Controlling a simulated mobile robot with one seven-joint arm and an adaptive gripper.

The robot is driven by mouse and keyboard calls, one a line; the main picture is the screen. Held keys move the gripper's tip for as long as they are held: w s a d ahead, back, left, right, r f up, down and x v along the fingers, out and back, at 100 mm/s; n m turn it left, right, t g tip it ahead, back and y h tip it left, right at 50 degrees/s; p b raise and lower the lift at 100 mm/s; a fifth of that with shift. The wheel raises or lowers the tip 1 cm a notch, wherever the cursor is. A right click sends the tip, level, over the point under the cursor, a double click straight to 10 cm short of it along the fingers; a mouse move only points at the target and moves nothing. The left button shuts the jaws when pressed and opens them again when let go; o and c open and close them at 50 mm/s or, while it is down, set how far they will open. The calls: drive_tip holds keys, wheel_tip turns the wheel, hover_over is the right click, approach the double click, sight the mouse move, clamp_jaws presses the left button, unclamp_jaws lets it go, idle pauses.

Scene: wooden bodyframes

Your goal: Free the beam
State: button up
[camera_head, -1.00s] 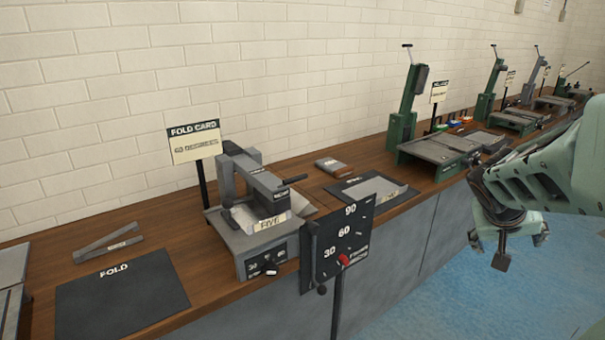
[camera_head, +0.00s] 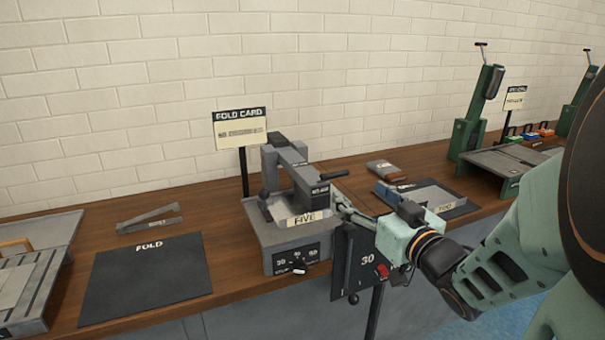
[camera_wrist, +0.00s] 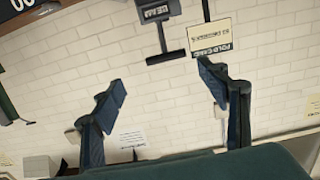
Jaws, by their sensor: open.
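The folding machine (camera_head: 290,235) stands on the bench with a grey beam (camera_head: 308,182) across its top, ending in a dark handle (camera_head: 333,174). A pale card marked FIVE (camera_head: 305,218) lies under the beam. In the wrist view, the label on the beam (camera_wrist: 156,13) and its dark crossbar handle (camera_wrist: 166,57) hang at the top centre. My gripper (camera_head: 342,203) is just right of the machine, near the handle. In the wrist view, its two fingers (camera_wrist: 165,85) are spread wide and empty, with the handle beyond the gap. I cannot tell how the beam is held.
A dark angle dial board (camera_head: 365,262) stands in front of the bench, close below my gripper. A FOLD CARD sign (camera_head: 240,129) stands behind the machine. A black FOLD mat (camera_head: 146,280) lies clear to the left. Green machines (camera_head: 478,115) stand to the right.

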sight(336, 174)
drive_tip(key=x, duration=0.3)
drive_tip(key=p+x, duration=0.1)
drive_tip(key=x, duration=0.3)
drive_tip(key=a+p+x, duration=0.1)
drive_tip(key=x, duration=0.2)
drive_tip(key=shift+w+r, duration=0.25)
drive_tip(key=shift+r, duration=0.15)
drive_tip(key=c, duration=1.7)
drive_tip(key=shift+r, duration=0.15)
